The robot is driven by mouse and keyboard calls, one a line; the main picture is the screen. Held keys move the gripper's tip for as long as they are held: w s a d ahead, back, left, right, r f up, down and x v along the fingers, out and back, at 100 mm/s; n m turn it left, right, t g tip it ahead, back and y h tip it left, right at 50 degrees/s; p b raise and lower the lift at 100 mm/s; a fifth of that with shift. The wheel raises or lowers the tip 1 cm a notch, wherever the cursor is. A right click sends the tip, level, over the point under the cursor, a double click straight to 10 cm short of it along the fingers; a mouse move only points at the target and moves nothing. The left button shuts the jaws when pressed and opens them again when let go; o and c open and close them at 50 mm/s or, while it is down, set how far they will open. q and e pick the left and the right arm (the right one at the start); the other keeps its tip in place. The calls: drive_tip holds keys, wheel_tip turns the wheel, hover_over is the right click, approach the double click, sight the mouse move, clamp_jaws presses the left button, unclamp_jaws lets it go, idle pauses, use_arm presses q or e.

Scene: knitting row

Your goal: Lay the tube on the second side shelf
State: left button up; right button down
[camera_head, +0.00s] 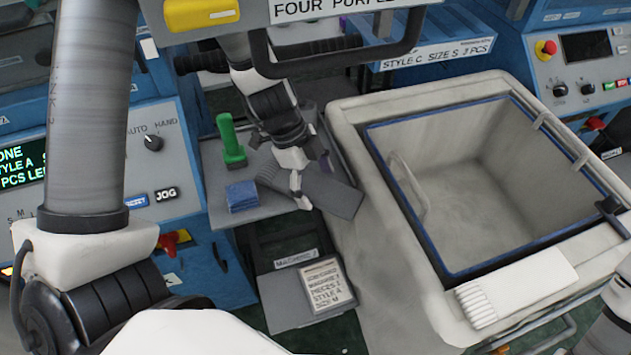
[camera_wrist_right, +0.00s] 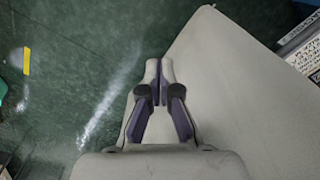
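A flat dark grey knitted tube (camera_head: 335,192) lies slanted at the right front edge of a grey side shelf (camera_head: 214,172), its right end reaching past the edge. My left gripper (camera_head: 298,190) points down at the tube, with its pale fingertips against or just over the tube's left part. Whether the fingers pinch the fabric is not clear. My right gripper (camera_wrist_right: 159,70) shows in the right wrist view with its fingertips close together and nothing between them. It hangs over the green floor.
A green upright piece (camera_head: 231,140) and a folded blue stack (camera_head: 242,196) stand on the shelf. A big pale bin (camera_head: 345,130) with a blue inner rim stands right, a white ribbed-end piece (camera_head: 517,287) on its near rim. A labelled lower ledge (camera_head: 283,288) holds a card.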

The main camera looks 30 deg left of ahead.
use_arm(q)
drive_tip(key=shift+w, duration=0.1)
drive_tip(key=shift+r+p, duration=0.5)
drive_tip(key=shift+p, duration=0.05)
drive_tip(key=p+v, duration=0.3)
drive_tip(key=v, duration=0.2)
drive_tip(key=shift+r, duration=0.3)
drive_tip(key=p+v, duration=0.1)
drive_tip(key=v, duration=0.4)
drive_tip(key=shift+a+r, duration=0.3)
drive_tip(key=shift+a, duration=0.05)
